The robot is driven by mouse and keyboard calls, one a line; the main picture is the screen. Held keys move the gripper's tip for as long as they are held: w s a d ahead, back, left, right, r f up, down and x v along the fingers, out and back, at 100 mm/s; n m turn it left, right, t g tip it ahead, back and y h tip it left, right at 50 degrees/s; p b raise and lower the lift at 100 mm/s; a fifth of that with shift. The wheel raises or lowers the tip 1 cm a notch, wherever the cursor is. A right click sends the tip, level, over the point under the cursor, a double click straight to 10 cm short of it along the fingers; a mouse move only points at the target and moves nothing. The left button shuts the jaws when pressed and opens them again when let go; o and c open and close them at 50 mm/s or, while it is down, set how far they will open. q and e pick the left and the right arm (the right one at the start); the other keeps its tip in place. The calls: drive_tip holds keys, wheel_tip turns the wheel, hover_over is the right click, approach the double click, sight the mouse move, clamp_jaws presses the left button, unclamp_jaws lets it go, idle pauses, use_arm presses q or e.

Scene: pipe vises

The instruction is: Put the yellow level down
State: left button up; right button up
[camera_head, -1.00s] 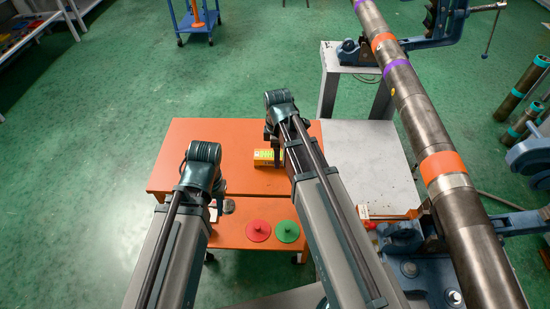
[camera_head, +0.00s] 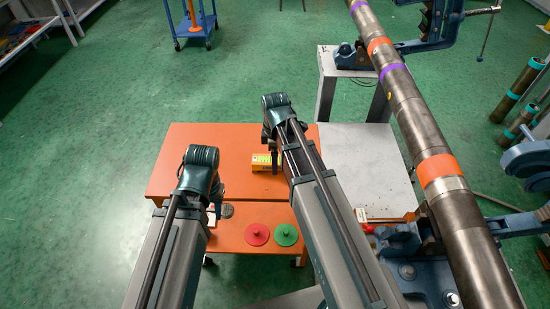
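The yellow level (camera_head: 263,162) shows as a short yellow block with bright markings over the orange table (camera_head: 225,145). It is just left of my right gripper (camera_head: 273,150), which partly shows below the wrist of the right arm. That arm hides the level's right side, and I cannot tell whether the gripper touches it or whether the level rests on the table. My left gripper (camera_head: 214,207) is over the table's left part, mostly hidden under its own wrist. Its fingers are too hidden to tell open from shut.
A red disc (camera_head: 257,234) and a green disc (camera_head: 286,235) lie on the table's lower part. A small dark object (camera_head: 227,210) is beside the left gripper. A long pipe (camera_head: 437,165) in blue vises (camera_head: 425,275) runs along the right. The table's upper left is clear.

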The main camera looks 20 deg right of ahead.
wheel_tip(320, 180, up, 12)
drive_tip(key=f+p, duration=0.1)
drive_tip(key=p, duration=1)
drive_tip(key=s+a+m+h, duration=0.1)
drive_tip(key=s+a+m, duration=0.9)
drive_tip(key=s, duration=0.4)
drive_tip(key=shift+s+a+r+m, duration=0.15)
drive_tip(key=shift+a+r+m, duration=0.1)
drive_tip(key=shift+m, duration=0.25)
